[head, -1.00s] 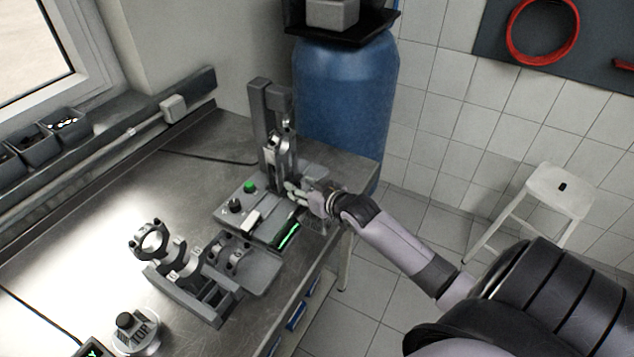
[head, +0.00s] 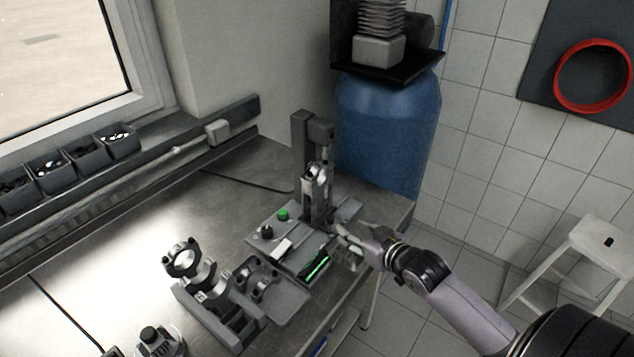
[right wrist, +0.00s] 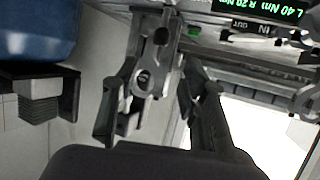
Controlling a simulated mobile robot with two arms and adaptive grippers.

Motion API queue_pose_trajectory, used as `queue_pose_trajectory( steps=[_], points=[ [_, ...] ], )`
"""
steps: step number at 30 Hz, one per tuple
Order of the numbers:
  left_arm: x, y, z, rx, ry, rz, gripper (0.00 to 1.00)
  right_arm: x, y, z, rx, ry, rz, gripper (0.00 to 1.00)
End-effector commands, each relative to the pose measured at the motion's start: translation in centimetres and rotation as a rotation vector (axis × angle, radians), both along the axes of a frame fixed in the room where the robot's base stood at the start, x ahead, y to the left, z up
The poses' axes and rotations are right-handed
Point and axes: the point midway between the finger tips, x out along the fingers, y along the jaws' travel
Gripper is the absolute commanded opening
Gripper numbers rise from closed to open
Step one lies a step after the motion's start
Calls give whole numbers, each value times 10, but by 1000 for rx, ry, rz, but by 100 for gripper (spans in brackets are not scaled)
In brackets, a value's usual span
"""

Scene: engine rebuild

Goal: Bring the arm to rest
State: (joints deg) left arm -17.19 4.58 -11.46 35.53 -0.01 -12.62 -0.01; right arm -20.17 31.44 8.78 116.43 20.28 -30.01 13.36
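My right arm comes in from the lower right in the head view. Its gripper (head: 346,236) is just to the right of a grey upright fixture (head: 301,150) on the bench and looks empty. In the right wrist view my right gripper's two fingers (right wrist: 158,112) are spread apart. A metal connecting rod (head: 317,190) stands upright at the fixture. It also shows in the right wrist view (right wrist: 152,75), seen between the fingers; no contact with them is clear. My left gripper is not in view.
The fixture's base carries a green button (head: 283,215) and a lit display (head: 318,265). A grey cradle (head: 218,318) with metal rings stands at front left. A blue tank (head: 387,135) is behind the bench, a white stool (head: 590,250) at right. Floor between bench and stool is free.

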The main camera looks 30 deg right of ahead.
Motion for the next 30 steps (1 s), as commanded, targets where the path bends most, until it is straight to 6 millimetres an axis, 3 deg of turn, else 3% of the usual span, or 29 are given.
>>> queue_pose_trajectory(
  steps=[6,10,15,18,30],
  points=[
    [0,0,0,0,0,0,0,-2,3,-3,-1,13,2,40],
    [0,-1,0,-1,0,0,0,-23,29,-27,-13,114,18,40],
    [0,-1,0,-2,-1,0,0,-89,89,-71,-53,380,63,40],
    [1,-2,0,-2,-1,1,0,-125,114,-82,-74,508,84,40],
    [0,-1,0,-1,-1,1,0,-227,167,-83,-98,837,138,40]
  ],
)
